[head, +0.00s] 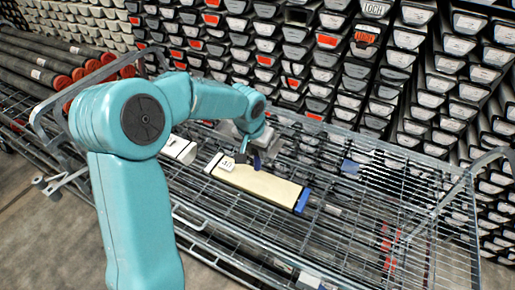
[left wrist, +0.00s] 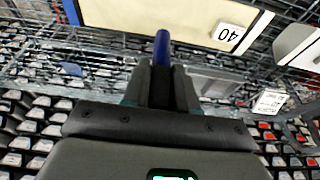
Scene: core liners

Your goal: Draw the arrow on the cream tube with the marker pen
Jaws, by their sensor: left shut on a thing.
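The cream tube (head: 262,186) lies on a wire rack, with a blue end (head: 303,201) at its right and a white label at its left reading 40. In the left wrist view the cream tube (left wrist: 140,14) crosses the top edge, with its label near the right. My left gripper (head: 245,154) is at the tube's far side, near the label. It is shut on the blue marker pen (head: 257,161), which also shows in the left wrist view (left wrist: 162,48) pointing toward the tube. I cannot tell whether its tip touches the tube. My right gripper is not in view.
The wire rack (head: 350,235) is mostly bare to the right. A white container (head: 180,149) stands left of the tube. Stacked core boxes (head: 330,70) fill the back. Dark pipes with red ends (head: 62,80) lie at the left.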

